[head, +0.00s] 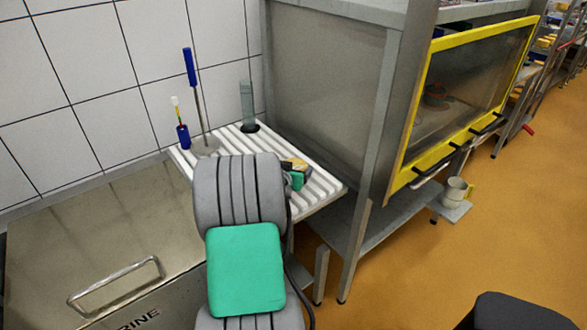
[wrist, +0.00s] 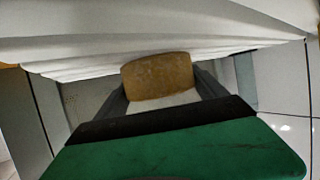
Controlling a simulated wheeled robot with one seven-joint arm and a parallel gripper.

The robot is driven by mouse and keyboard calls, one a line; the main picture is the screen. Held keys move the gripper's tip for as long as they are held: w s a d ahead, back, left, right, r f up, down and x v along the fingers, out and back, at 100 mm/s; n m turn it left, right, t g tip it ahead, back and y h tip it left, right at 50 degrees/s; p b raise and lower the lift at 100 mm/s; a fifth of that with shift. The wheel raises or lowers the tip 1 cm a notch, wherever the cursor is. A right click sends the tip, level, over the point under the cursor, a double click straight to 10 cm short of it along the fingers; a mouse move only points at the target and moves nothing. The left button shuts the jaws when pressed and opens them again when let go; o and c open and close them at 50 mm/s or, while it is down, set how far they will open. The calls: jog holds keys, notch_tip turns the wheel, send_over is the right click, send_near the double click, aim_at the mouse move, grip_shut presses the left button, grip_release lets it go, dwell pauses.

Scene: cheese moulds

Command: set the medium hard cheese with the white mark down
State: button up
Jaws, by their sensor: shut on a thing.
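The cheese (wrist: 158,76) is a brown-yellow block with rounded edges, between the two dark fingers of my gripper (wrist: 160,88) in the wrist view. My gripper is shut on it. A white patch shows on the near side of the cheese, partly hidden by my gripper. In the head view, a small yellow part of the cheese (head: 298,163) shows behind my arm, over the right part of the white ribbed draining board (head: 322,189). My arm hides most of the gripper there. I cannot tell whether the cheese touches the board.
On the board stand a blue-handled tool (head: 190,68), a small brush in a blue holder (head: 183,138) and a grey-green upright piece (head: 247,102). A steel brine tank (head: 100,240) lies left. A steel cabinet with a yellow-framed window (head: 400,165) stands close on the right.

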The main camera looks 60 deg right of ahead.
jog(key=shift+f, duration=0.2)
jog(key=o, duration=1.3)
jog(key=shift+r, duration=0.15)
jog(key=shift+a+r, duration=0.15)
jog(key=v, duration=1.1)
jog(key=shift+a+r, duration=0.15)
jog(key=shift+a, duration=0.15)
